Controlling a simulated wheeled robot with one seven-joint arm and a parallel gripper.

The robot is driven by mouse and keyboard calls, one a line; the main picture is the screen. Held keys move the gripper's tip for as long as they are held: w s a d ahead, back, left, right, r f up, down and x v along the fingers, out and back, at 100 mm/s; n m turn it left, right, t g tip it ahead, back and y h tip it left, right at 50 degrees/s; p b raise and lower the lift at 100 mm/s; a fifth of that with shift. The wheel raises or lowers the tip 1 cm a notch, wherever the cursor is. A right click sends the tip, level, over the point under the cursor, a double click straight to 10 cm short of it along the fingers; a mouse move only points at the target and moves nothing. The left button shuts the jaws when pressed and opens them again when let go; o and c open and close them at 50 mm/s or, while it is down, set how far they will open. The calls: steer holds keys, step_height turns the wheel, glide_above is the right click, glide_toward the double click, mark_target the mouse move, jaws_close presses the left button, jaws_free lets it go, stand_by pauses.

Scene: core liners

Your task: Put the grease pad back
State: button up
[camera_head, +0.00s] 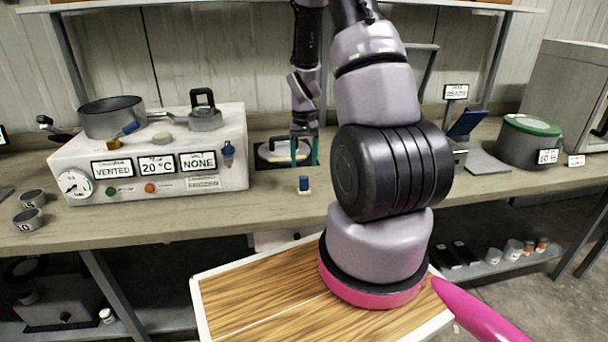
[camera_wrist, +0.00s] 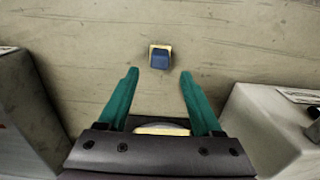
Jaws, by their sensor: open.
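My gripper (camera_head: 304,152) points down above the bench with its two green fingers apart and nothing between them. A small blue block with a cream base (camera_head: 304,185) stands on the bench in front of it, nearer the bench edge. In the wrist view the block (camera_wrist: 159,58) lies just beyond the open fingertips (camera_wrist: 159,73), apart from them. A dark-framed tray or plate (camera_head: 264,163) lies behind and left of the fingers. A pale rounded thing (camera_wrist: 160,130) shows partly under the gripper body. No label shows which thing is the grease pad.
Right are a grey stand (camera_head: 485,162) and a green-lidded drum (camera_head: 530,142). Bare bench surrounds the blue block.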

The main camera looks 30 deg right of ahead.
steer(key=shift+r, duration=2)
step_height(320, 180, up, 19)
steer(key=t, duration=0.3)
glide_above(304, 177)
steer(key=s+a, duration=0.5)
steer(key=a, duration=0.2)
steer(key=s+a+r+m+t+y, duration=0.1)
steer(key=s+a+r+t, duration=0.3)
steer(key=s+r, duration=0.8)
steer(key=s+a+y, duration=0.1)
steer(key=s+a, duration=0.1)
steer(key=shift+s+a+r, duration=0.2)
steer(key=shift+s+r, duration=0.05)
steer(key=shift+s, duration=0.05)
